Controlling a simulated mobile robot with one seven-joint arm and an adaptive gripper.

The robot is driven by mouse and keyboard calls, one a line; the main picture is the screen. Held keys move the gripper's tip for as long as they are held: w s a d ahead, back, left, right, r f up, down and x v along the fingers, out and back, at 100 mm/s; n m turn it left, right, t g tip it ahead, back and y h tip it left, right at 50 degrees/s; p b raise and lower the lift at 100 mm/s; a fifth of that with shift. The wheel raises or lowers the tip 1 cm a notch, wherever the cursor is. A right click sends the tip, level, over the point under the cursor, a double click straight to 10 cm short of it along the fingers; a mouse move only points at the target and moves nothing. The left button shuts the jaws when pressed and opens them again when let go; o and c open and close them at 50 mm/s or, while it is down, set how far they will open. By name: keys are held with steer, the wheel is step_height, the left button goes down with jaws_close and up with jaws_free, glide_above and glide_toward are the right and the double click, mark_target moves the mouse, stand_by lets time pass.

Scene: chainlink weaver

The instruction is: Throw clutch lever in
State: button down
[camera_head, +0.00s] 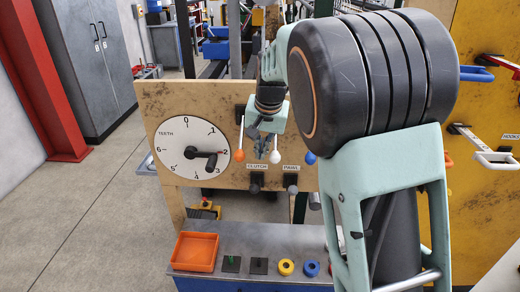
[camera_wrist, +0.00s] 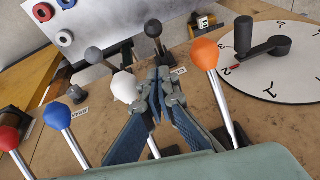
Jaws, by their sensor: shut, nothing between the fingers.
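The clutch lever is a short lever with a black knob (camera_head: 256,179) just under the CLUTCH label (camera_head: 257,166) on the worn tan board. In the wrist view its black knob (camera_wrist: 154,29) stands just beyond my fingertips. My gripper (camera_head: 262,153) is shut and empty, in front of the board and a little above the clutch lever. In the wrist view my gripper (camera_wrist: 160,82) is between the white-knobbed lever (camera_wrist: 125,87) and the orange-knobbed lever (camera_wrist: 204,53). I see no clear contact with the clutch lever. My arm hides the board's right part.
A blue-knobbed lever (camera_wrist: 58,117) and a red-knobbed lever (camera_wrist: 9,139) are farther along. The TEETH dial (camera_head: 175,148) has a crank. Below, a bench holds an orange tray (camera_head: 195,252) and rings.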

glide_above(255, 186)
steer(key=w+d, duration=0.1)
steer(key=w, duration=0.1)
step_height(255, 186, down, 6)
steer(key=shift+s+a+f, duration=0.15)
steer(key=shift+s+f, duration=0.2)
steer(key=shift+f, duration=0.45)
steer(key=shift+s+a+f, duration=0.1)
steer(key=shift+s+f, duration=0.25)
steer(key=shift+f, duration=0.45)
steer(key=shift+f+b, duration=0.2)
steer(key=shift+b, duration=0.1)
